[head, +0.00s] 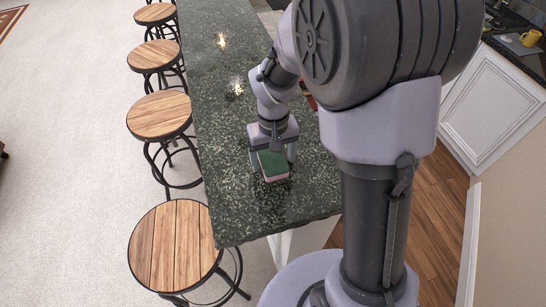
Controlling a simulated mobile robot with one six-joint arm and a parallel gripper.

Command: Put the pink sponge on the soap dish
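The sponge (273,164) shows a green top and a pink side, near the front end of the dark green counter. My gripper (273,156) points down over it, with one finger at its left side and one at its right. The fingers are spread about as wide as the sponge. I cannot tell whether they press on it, or whether it rests on the counter or hangs just above. I cannot make out a soap dish; my arm hides part of the counter.
The speckled stone counter (223,150) is bare left of my gripper. A red thing (309,97) shows partly behind my arm. Several wooden stools (174,246) stand along the left side. A yellow mug (530,38) stands on the far right counter.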

